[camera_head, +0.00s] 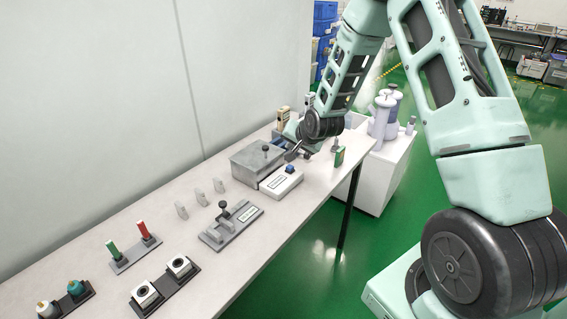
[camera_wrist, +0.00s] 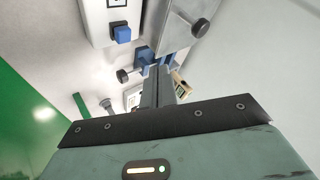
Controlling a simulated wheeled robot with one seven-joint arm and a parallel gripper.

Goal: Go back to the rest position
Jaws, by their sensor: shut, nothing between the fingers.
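My arm reaches from the right over the far part of the table in the head view. My gripper (camera_head: 292,154) is just above the table beside the grey metal box (camera_head: 250,160) and the white device with a blue knob (camera_head: 280,184). In the wrist view my gripper (camera_wrist: 158,72) is shut, its fingers together with nothing between them. The white device (camera_wrist: 98,22) and its blue knob (camera_wrist: 122,34) show at upper left there, and the grey box's corner with a dark knob (camera_wrist: 200,27) at upper right. Whether the fingertips touch anything is hard to tell.
A green block (camera_head: 339,157) stands near the right table edge. A grey fixture (camera_head: 231,224), red and green handles (camera_head: 134,246) and square sockets (camera_head: 163,285) stand nearer. A white cabinet with bottles (camera_head: 385,165) is beyond the edge. A wall bounds the left; green floor is open at right.

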